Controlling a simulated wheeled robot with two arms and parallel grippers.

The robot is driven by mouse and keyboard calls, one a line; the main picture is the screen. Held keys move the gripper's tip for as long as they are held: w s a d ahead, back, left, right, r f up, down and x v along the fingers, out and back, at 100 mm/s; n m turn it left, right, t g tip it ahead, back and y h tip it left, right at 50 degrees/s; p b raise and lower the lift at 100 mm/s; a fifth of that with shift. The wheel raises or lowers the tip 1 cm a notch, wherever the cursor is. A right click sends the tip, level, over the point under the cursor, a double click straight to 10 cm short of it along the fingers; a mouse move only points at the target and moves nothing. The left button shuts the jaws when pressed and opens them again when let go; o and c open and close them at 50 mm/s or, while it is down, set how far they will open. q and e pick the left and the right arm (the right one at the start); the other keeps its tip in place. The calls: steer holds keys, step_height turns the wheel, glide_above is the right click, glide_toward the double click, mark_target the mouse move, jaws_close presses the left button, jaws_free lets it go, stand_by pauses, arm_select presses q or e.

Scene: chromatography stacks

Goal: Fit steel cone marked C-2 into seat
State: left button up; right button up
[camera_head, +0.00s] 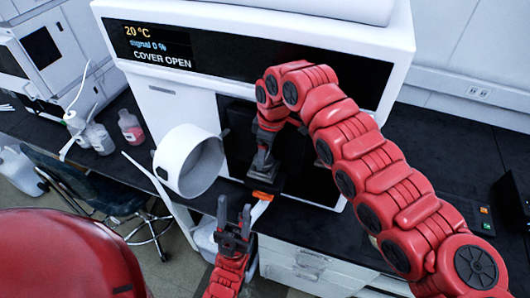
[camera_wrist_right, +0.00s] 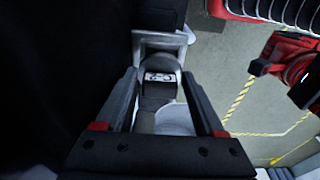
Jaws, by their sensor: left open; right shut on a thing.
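My right gripper (camera_head: 263,163) is in front of the dark opening of the white instrument (camera_head: 160,95). The mark is too small to read surely. A pale bracket-like part (camera_wrist_right: 165,42) lies just beyond it. The seat cannot be made out in the dark opening. My left gripper (camera_head: 235,222) is open and empty, below the right one.
The round white cover (camera_head: 185,160) stands swung open left of the opening. The display (camera_head: 158,45) reads COVER OPEN. A black and orange part (camera_head: 265,190) is just below the right gripper. Bottles (camera_head: 130,127) stand on the left bench. The bench at right is mostly clear.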

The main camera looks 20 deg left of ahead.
steer(key=shift+f, duration=0.3)
steer(key=o, duration=1.6)
steer(key=shift+r, duration=0.1)
steer(key=shift+c, duration=0.2)
steer(key=shift+s, duration=0.1)
steer(key=shift+r, duration=0.1)
steer(key=shift+r+b, duration=0.15)
steer(key=shift+b, duration=0.15)
steer(key=r, duration=0.1)
steer(key=r+b, duration=0.1)
steer(key=r, duration=0.1)
steer(key=r+b, duration=0.1)
steer(key=shift+d+r, duration=0.2)
steer(key=shift+d, duration=0.05)
step_height(320, 180, up, 12)
steer(key=d+p, duration=0.1)
steer(key=p, duration=0.4)
steer(key=shift+d+r+p, duration=0.25)
steer(key=shift+d+p, duration=0.05)
steer(key=shift+p, duration=0.05)
steer(key=shift+s+f, duration=0.1)
steer(key=shift+f, duration=0.05)
